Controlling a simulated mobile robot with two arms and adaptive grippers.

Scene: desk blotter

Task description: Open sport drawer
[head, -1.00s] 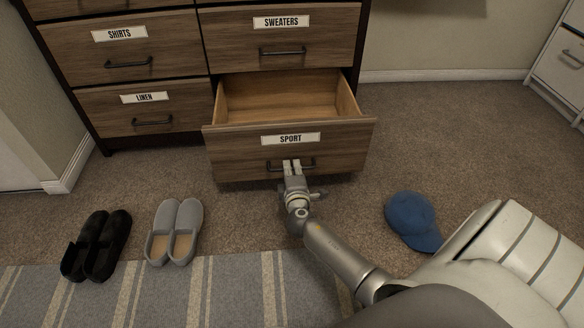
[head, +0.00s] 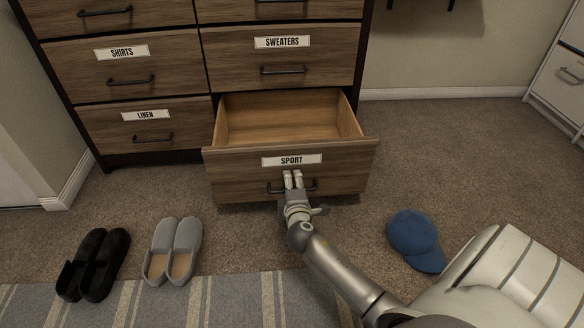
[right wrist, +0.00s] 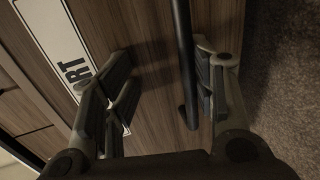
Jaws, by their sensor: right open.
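The sport drawer (head: 236,177) is the bottom right drawer of the wooden dresser. It is pulled well out, and its empty interior (head: 290,117) shows. Its dark bar handle (head: 311,187) is on the front below the SPORT label (head: 291,160). My right gripper (head: 293,177) is at the handle in the head view. In the right wrist view its open fingers (right wrist: 165,85) stand on either side of the handle bar (right wrist: 183,55), with a gap to the bar. My left gripper is not in view.
The linen drawer (head: 180,140) and sweaters drawer (head: 330,45) are closed. A blue cap (head: 412,235) lies on the carpet to the right. Grey shoes (head: 172,250) and black shoes (head: 92,265) stand at the left by a striped rug (head: 225,300).

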